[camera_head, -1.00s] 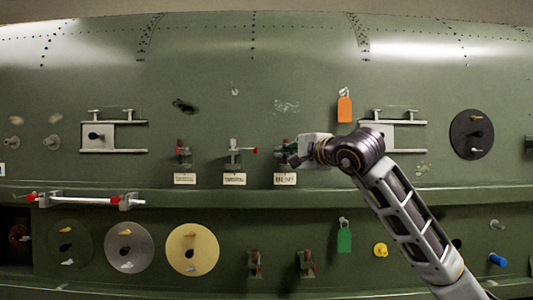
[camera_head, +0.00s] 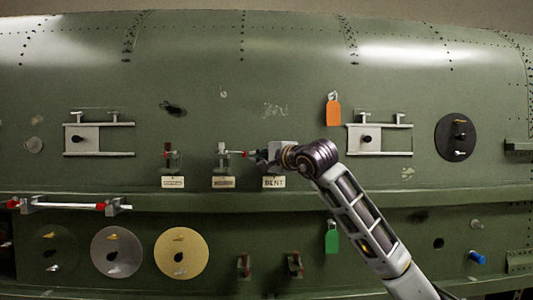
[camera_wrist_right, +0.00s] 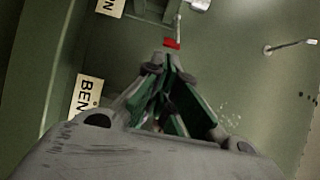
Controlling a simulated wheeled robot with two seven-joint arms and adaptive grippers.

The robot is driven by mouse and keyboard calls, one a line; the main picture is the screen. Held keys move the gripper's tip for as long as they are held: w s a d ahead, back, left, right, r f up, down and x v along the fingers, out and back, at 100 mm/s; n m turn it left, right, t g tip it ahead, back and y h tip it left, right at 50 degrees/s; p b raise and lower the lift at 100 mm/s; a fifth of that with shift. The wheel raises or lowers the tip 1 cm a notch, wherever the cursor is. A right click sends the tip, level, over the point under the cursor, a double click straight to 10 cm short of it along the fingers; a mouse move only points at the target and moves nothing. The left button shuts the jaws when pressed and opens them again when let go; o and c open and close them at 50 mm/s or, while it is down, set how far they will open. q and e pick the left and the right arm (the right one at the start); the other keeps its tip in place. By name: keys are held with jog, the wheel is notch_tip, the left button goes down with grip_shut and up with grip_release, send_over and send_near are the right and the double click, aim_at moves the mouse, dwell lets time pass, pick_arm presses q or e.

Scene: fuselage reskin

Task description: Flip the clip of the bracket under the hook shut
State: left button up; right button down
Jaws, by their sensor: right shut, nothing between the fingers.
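The hook (camera_head: 223,92) is a small pale hook on the green fuselage skin; in the wrist view a hook (camera_wrist_right: 290,46) shows at upper right. Below it sits the middle bracket (camera_head: 222,160). Its clip sticks out sideways to the right with a red tip (camera_head: 245,154), not folded onto the bracket. In the wrist view, the bracket (camera_wrist_right: 150,8) is cut by the top edge and the red tip (camera_wrist_right: 172,43) lies just beyond my fingertips. My right gripper (camera_head: 260,157) is shut and empty, right of the red tip; contact is unclear. My left gripper is out of view.
The bracket above the BENT label (camera_head: 274,182) is hidden by my gripper. A ledge (camera_head: 180,196) runs below. An orange tag (camera_head: 333,111) hangs at upper right.

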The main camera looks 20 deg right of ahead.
jog(key=shift+p+x, duration=0.35)
jog(key=shift+x, duration=0.95)
jog(key=shift+s, duration=0.1)
